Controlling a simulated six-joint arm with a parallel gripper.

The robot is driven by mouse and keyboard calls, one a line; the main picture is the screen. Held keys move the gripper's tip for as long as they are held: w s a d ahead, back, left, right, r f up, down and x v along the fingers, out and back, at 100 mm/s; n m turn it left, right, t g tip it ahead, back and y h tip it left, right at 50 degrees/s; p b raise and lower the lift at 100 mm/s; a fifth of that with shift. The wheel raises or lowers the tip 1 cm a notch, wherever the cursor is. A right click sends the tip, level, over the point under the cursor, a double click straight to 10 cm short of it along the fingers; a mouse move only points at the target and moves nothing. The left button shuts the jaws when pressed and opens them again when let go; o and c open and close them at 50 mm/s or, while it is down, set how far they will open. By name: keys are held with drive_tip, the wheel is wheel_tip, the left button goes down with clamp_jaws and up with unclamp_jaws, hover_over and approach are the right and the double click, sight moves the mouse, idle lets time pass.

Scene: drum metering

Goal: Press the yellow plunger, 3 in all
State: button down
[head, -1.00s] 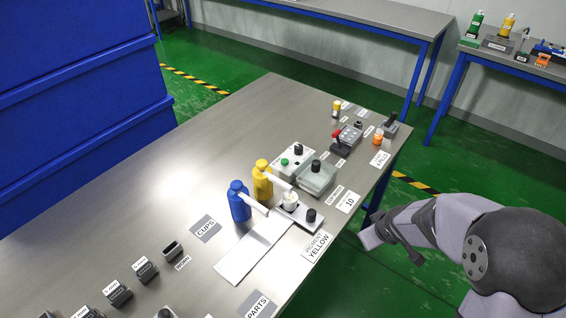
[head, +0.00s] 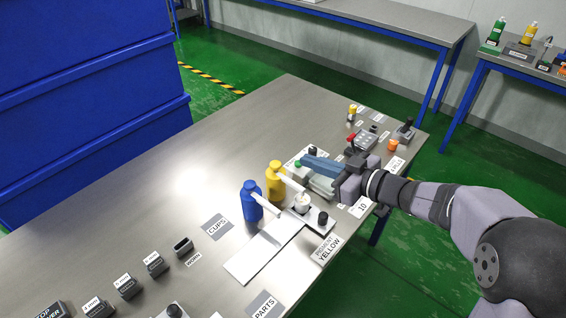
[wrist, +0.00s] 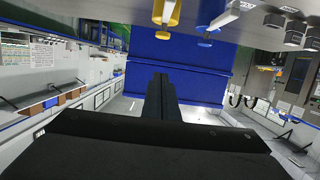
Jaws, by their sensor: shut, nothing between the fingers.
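The yellow pump bottle (head: 275,183) stands on the steel table, with its plunger head (head: 274,166) on top and a white spout reaching to the right. Beside it on the left stands a blue pump bottle (head: 251,203). A white cup (head: 301,203) sits under the spouts on a light base plate. My gripper (head: 306,162) is shut and empty; it points left above the grey box behind the yellow bottle, apart from the plunger. In the wrist view the shut fingers (wrist: 160,85) show, and the yellow bottle (wrist: 167,12) is partly visible at the top edge.
A sign reading PIGMENT YELLOW (head: 327,249) lies at the table's front edge. Black knobs, a red-handled device (head: 352,140) and a small orange item (head: 392,145) stand farther right. Large blue bins (head: 90,100) stand beyond the table.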

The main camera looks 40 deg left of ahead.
idle(0.4)
drive_tip(key=p, duration=0.3)
hover_over(279, 167)
drive_tip(key=d, duration=0.1)
wheel_tip(279, 167, down, 2)
drive_tip(key=shift+f, duration=0.2)
wheel_tip(279, 167, down, 2)
drive_tip(key=shift+d+f, duration=0.15)
drive_tip(key=shift+f, duration=0.9)
drive_tip(key=shift+w, duration=0.1)
drive_tip(key=shift+f, duration=0.1)
drive_tip(key=shift+f+b, duration=0.4)
drive_tip(key=shift+f, duration=0.45)
